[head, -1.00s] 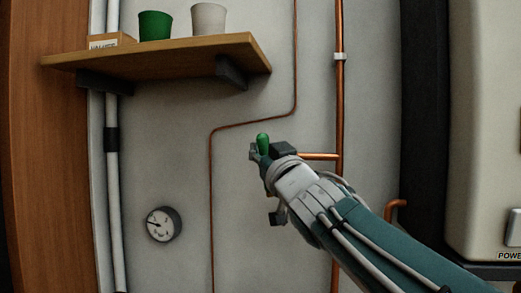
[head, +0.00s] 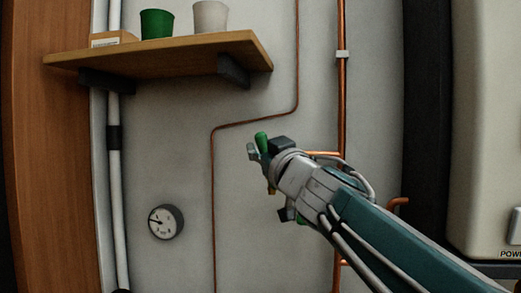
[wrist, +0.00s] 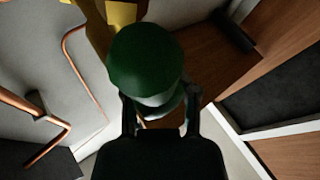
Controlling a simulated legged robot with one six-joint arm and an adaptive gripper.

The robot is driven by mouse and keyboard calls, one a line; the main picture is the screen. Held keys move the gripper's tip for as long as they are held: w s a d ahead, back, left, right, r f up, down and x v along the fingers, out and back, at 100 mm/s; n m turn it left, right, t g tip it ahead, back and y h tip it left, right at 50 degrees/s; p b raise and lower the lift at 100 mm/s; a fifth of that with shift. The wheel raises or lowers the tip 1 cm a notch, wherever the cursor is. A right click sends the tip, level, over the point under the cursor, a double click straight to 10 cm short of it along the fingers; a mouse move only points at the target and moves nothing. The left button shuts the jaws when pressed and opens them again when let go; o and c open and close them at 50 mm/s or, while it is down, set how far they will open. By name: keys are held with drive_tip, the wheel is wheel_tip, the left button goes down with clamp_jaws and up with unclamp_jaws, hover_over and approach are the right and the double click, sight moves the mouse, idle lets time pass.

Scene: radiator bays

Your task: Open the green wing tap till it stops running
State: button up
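The green wing tap shows in the head view as a rounded green wing (head: 262,140) standing up between my fingertips, leaning slightly left. My gripper (head: 264,154) is at the tap, with one finger on each side of the wing, and looks shut on it. In the wrist view the green wing (wrist: 145,55) fills the middle, in front of my gripper (wrist: 160,108), and a yellow brass part (wrist: 118,14) shows behind it. The place where the fingers touch is partly hidden. Most of the tap's body is hidden, and no water shows.
Copper pipes (head: 341,100) run on the grey wall behind my arm. A wooden shelf (head: 160,56) with a green cup (head: 157,23) and a pale cup (head: 210,16) is at upper left. A round gauge (head: 166,222) is below. A cream unit (head: 485,130) stands at right.

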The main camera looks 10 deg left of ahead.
idle(0.3)
drive_tip(key=v, duration=1.2)
drive_tip(key=d+f+m+g+h, duration=0.2)
drive_tip(key=d+f+m+h, duration=0.8)
drive_tip(key=d+f+h, duration=0.6)
drive_tip(key=s+d+f+g+y, duration=0.1)
drive_tip(key=s+f+g, duration=0.3)
drive_tip(key=s+f, duration=0.3)
drive_tip(key=s+d+f+m+g+y, duration=0.1)
drive_tip(key=s+f+g, duration=0.3)
drive_tip(key=s+f, duration=0.4)
wheel_tip(320, 180, down, 7)
drive_tip(key=shift+s+d+f+g, duration=0.15)
drive_tip(key=shift+d+g, duration=0.25)
drive_tip(key=shift+d, duration=0.4)
